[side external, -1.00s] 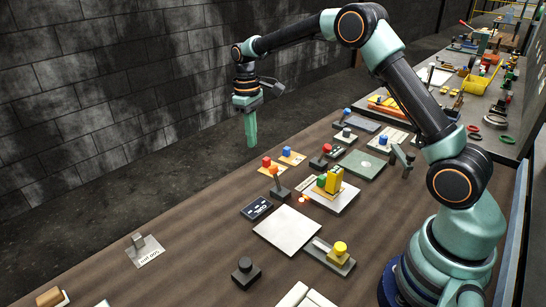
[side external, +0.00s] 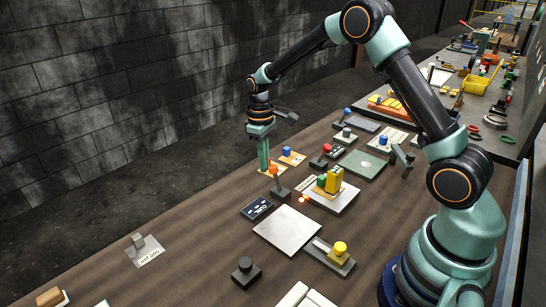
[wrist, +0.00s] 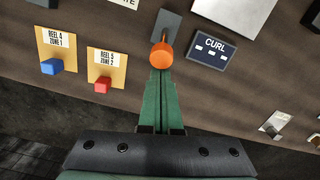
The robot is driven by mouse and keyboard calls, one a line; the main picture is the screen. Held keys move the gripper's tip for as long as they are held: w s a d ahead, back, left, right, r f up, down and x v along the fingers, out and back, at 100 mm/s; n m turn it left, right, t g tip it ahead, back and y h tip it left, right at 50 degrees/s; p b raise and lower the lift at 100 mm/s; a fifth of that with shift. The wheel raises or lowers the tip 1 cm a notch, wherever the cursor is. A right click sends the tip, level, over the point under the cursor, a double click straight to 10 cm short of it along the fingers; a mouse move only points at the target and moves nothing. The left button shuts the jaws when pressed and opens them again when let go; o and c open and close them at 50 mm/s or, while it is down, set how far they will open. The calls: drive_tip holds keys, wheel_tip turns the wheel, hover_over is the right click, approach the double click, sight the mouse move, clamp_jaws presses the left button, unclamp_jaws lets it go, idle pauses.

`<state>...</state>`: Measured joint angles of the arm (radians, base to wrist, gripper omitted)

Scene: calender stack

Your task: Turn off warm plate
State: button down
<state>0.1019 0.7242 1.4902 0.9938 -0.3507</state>
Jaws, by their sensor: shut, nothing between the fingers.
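A lever with an orange knob (side external: 273,170) stands up from a dark base on the bench; its knob also shows in the wrist view (wrist: 162,56). A label strip ending in "ATE" (wrist: 125,3) is cut off near it at the top of the wrist view. A pale plate (side external: 345,202) bearing yellow and green blocks lies to the lever's right, with a glowing red-orange light (side external: 303,200) by its near corner. My gripper (side external: 264,170) points down, shut and empty, its tips beside the orange knob. I cannot tell whether they touch it.
Beside the lever are a blue switch (wrist: 52,66) and a red switch (wrist: 102,85) on tan cards, and a black CURL box (wrist: 212,50). A bare pale plate (side external: 288,230) lies nearer. Open bench is to the left of it.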

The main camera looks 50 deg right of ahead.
drive_tip(key=shift+s+r, duration=0.25)
drive_tip(key=shift+s, duration=0.2)
idle(0.5)
drive_tip(key=shift+s+r, duration=0.3)
drive_tip(key=shift+s, duration=0.2)
drive_tip(key=shift+s+r, duration=0.25)
drive_tip(key=shift+s, duration=1.9)
drive_tip(key=shift+s+f, duration=0.2)
drive_tip(key=shift+s, duration=0.6)
drive_tip(key=shift+d, duration=0.1)
wheel_tip(320, 180, up, 10)
hover_over(275, 173)
drive_tip(key=s, duration=0.5)
drive_tip(key=shift+s+f+t, duration=0.15)
drive_tip(key=shift+t, duration=0.15)
